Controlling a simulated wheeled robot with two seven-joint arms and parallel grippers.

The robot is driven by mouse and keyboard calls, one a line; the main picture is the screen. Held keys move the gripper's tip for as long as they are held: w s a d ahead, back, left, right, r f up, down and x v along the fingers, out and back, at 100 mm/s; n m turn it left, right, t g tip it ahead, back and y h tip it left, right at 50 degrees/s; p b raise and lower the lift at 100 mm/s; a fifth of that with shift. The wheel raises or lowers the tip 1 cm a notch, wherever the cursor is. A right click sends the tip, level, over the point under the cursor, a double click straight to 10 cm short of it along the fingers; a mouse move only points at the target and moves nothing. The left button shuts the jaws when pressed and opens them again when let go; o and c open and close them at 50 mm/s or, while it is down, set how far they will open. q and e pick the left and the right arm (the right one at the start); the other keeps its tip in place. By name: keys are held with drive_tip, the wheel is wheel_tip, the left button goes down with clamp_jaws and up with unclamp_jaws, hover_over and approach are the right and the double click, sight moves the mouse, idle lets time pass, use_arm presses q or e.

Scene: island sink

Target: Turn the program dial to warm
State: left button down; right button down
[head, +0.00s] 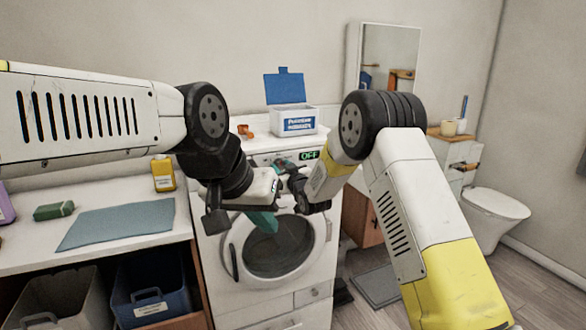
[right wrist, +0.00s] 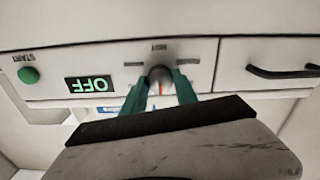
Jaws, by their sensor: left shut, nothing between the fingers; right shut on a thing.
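The program dial (right wrist: 160,73) is a round grey knob with a red mark on the washing machine's front panel. Small labels surround it, too blurred to read surely. The right wrist view is upside down, and there the green display (right wrist: 89,84) reads OFF. My right gripper (right wrist: 161,92) is shut on the dial, one teal finger on each side. In the head view my right gripper (head: 282,167) is at the panel and hides the dial; the display (head: 309,155) also reads OFF. My left gripper (head: 265,222) is shut and empty, pointing down before the washer door (head: 282,246).
A green start button (right wrist: 28,75) and the drawer handle (right wrist: 284,72) flank the dial. A detergent box (head: 293,122) with a raised blue lid stands on the washer. A counter (head: 60,262) with a blue-grey mat (head: 118,224) is at left; a toilet (head: 495,212) is at right.

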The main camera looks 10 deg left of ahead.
drive_tip(key=m, duration=0.5)
drive_tip(key=shift+d+m, duration=0.1)
drive_tip(key=shift+m, duration=0.2)
drive_tip(key=m, duration=0.6)
drive_tip(key=shift+f, duration=0.1)
drive_tip(key=m, duration=0.5)
drive_tip(key=shift+m, duration=0.4)
drive_tip(key=m, duration=0.5)
drive_tip(key=shift+m, duration=0.7)
drive_tip(key=c, duration=0.9)
unclamp_jaws()
drive_tip(key=shift+c, duration=0.2)
